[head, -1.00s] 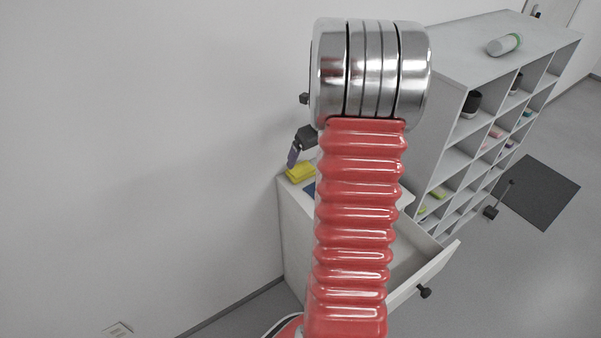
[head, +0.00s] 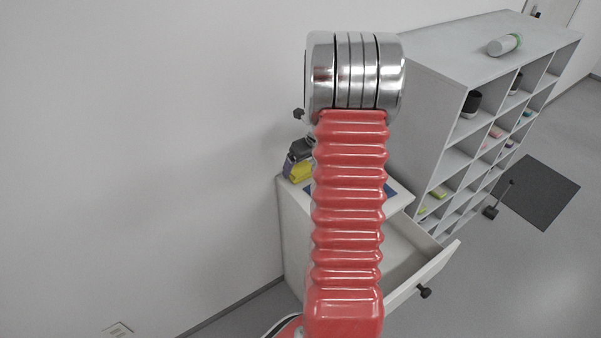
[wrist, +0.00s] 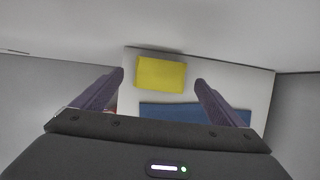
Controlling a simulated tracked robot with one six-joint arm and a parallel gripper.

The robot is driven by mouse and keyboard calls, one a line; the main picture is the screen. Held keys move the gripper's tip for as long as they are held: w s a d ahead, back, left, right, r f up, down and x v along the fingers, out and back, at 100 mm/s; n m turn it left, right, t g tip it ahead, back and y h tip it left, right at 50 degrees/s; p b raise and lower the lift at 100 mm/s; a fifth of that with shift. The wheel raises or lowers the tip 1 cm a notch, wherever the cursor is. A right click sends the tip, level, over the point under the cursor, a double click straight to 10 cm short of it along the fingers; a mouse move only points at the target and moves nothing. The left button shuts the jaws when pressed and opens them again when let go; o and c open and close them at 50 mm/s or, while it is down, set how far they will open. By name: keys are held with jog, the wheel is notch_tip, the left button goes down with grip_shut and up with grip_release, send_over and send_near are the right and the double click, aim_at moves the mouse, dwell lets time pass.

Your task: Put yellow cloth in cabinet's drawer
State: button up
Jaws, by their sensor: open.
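The yellow cloth (wrist: 161,74) lies folded on the white cabinet top (wrist: 262,88), near its wall side. In the head view the yellow cloth (head: 298,171) shows only in part, beside my arm. My gripper (wrist: 160,82) is open in the wrist view, one finger on each side of the cloth's line and no contact visible. In the head view my gripper (head: 299,152) is partly hidden behind my arm, just at the cloth. The cabinet's drawer (head: 428,277) is pulled open at the front; its inside (head: 402,252) is partly hidden by my arm.
A blue flat item (wrist: 190,112) lies on the cabinet top beside the cloth. A tall grey shelf (head: 440,85) with several compartments stands to the right, with a bottle (head: 504,45) on top. A wall (head: 140,130) is close behind the cabinet. A dark mat (head: 541,190) lies on the floor.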

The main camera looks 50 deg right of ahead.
aim_at(302, 170)
jog(key=shift+x, duration=1.4)
jog(key=shift+c, duration=0.2)
jog(key=c, duration=1.2)
notch_tip(302, 170, up, 10)
